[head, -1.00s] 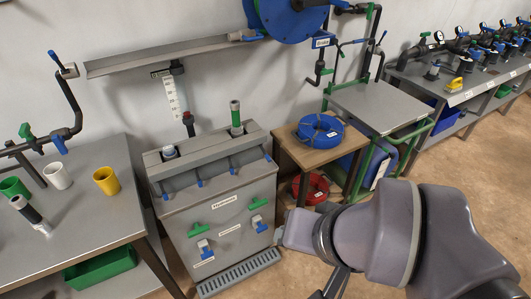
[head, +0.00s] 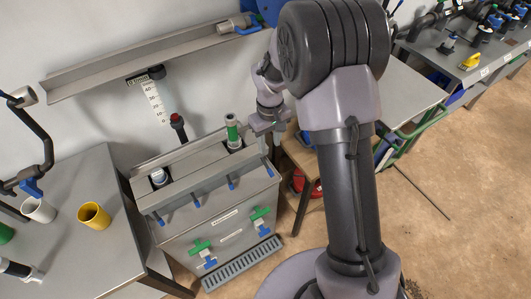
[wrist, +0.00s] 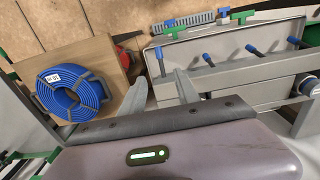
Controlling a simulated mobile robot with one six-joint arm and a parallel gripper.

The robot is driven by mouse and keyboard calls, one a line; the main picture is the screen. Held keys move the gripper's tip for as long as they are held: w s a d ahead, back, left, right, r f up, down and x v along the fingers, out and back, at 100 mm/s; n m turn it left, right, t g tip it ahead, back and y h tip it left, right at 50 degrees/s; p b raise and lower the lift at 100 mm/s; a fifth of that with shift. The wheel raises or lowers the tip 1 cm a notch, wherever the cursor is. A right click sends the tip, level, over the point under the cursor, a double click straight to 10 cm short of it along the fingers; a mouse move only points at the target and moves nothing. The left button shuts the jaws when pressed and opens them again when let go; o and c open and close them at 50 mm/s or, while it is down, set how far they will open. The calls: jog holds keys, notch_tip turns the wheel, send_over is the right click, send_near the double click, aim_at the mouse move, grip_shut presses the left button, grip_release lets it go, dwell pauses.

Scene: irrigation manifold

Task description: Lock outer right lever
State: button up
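The outer right lever, a short grey handle with a blue tip, sits at the right end of the grey cabinet's (head: 232,205) front top edge in the head view (head: 269,171). In the wrist view, seen from the other side, it is the leftmost lever (wrist: 158,54). My gripper (wrist: 161,79) is open, its two grey fingers apart. The lever lies just past the fingertips, in line with the gap; I cannot tell if they touch. Several similar blue-tipped levers (wrist: 208,59) stand along the same edge, angled differently from it.
A blue hose coil (wrist: 72,92) lies on a wooden stand beside the cabinet. A green-capped pipe (head: 233,131) rises from the cabinet top near my gripper. Green and blue valves (head: 261,213) stick out from the cabinet front. A table with cups (head: 94,215) stands left.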

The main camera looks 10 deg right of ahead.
aim_at(269, 168)
notch_tip(269, 168, down, 14)
jog(key=b, duration=0.3)
jog(key=shift+w+b, duration=0.1)
jog(key=shift+b, duration=0.3)
grip_shut()
dwell(0.8)
